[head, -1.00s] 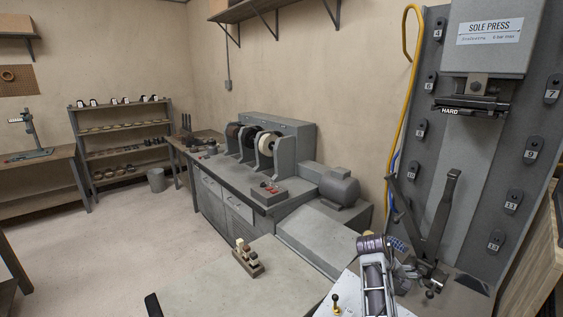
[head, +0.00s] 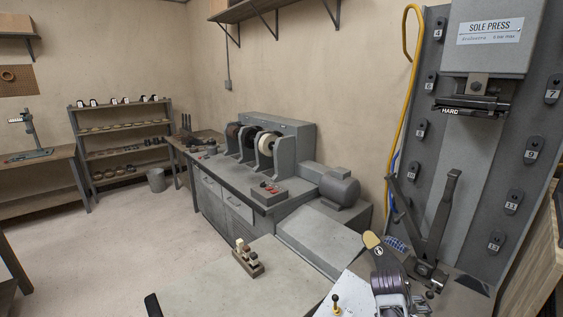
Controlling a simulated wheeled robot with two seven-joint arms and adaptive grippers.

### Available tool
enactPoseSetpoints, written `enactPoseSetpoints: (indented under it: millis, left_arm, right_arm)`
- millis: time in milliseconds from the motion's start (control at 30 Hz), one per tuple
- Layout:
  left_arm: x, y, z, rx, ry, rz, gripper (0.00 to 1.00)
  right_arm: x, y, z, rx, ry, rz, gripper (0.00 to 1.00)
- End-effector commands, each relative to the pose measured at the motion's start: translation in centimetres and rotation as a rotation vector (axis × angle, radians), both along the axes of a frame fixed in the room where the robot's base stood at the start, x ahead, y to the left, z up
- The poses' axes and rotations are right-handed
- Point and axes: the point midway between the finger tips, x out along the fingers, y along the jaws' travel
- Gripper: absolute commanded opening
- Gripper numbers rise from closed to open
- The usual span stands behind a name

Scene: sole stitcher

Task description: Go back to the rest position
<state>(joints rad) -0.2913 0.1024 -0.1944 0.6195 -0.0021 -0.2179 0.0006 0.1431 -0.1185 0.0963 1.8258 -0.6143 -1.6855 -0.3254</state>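A grey and purple-ringed part of my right arm (head: 390,284) shows at the bottom, right of centre, in front of the sole press. I cannot make out its gripper's fingers or whether they hold anything. A dark, elongated thing with a tan rounded end (head: 373,241) stands just beyond the arm part; I cannot tell whether the two touch. My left gripper is not in view. The sole press (head: 488,45) rises at the right, with a dark clamp head under its sign. Dark upright levers (head: 440,215) stand below that head.
A block with small pieces (head: 248,262) sits on the grey bench top (head: 205,290). The grinding machine (head: 265,145) and its motor (head: 338,190) are farther back. Open floor (head: 110,245) lies at the left.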

Motion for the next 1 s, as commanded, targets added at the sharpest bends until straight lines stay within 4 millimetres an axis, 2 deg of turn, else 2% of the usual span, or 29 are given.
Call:
enactPoseSetpoints:
  millis: [467,1000]
  left_arm:
    - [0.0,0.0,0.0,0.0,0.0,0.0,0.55]
    - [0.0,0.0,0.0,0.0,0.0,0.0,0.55]
  right_arm:
    - [-6.6,3.1,-2.4,0.115,-0.076,0.049,1.0]
    - [-15.0,9.4,-2.8,0.316,-0.116,0.128,1.0]
